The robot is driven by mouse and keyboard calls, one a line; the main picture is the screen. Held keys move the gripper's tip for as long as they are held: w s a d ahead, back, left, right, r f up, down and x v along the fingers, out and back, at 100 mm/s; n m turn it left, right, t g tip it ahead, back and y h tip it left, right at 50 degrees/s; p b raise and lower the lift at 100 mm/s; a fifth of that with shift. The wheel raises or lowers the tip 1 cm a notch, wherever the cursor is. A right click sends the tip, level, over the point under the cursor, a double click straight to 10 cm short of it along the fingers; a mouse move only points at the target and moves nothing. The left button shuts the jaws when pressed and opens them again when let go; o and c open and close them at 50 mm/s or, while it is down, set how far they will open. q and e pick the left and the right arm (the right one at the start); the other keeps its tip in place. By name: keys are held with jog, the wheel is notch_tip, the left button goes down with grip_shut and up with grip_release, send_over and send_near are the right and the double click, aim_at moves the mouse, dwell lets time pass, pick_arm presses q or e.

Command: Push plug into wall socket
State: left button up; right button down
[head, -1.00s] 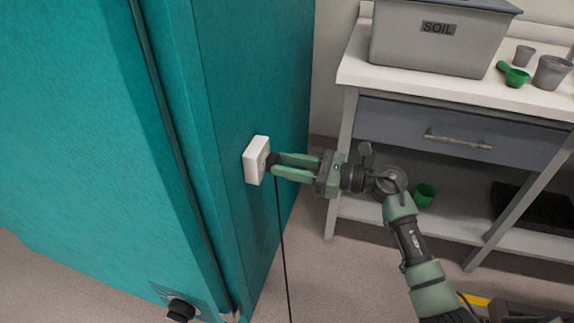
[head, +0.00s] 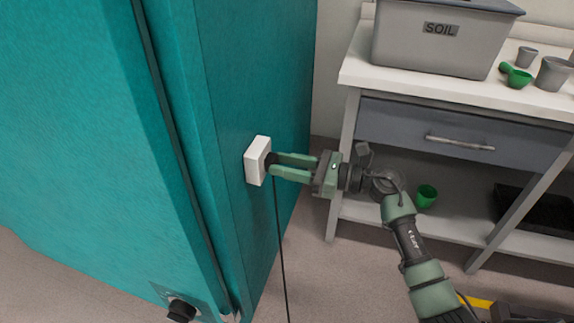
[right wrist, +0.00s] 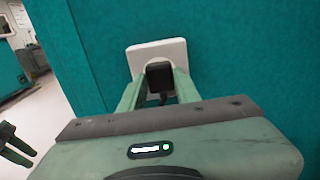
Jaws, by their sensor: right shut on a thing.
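The white wall socket (head: 256,160) is on the side of the teal chamber in the head view. It also shows in the right wrist view (right wrist: 144,56). My right gripper (head: 274,166) is shut on the black plug (right wrist: 159,77), with its fingers on both sides of it. The plug is at the face of the socket. Its prongs are hidden, so I cannot tell how deep it sits. A thin black cord (head: 281,250) hangs down from the plug. My left gripper is not in the head view; a dark gripper-like part shows at the left edge of the right wrist view.
The teal chamber (head: 90,130) fills the left, with a black knob (head: 181,311) low on it. A bench (head: 345,76) at right bears a grey SOIL bin (head: 420,48), grey pots (head: 553,73) and a green scoop (head: 516,77). A green cup (head: 426,195) stands on its lower shelf.

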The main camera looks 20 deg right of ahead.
jog(key=c, duration=0.9)
grip_release()
jog(key=shift+c, duration=0.2)
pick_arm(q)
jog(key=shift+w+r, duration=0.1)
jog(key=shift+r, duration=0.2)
pick_arm(e)
jog(key=shift+s+d, duration=0.1)
jog(key=shift+d, duration=0.05)
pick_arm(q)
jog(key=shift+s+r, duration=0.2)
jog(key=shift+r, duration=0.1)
pick_arm(e)
jog(key=v, duration=0.7)
jog(key=shift+s, duration=0.15)
jog(key=shift+d, duration=0.15)
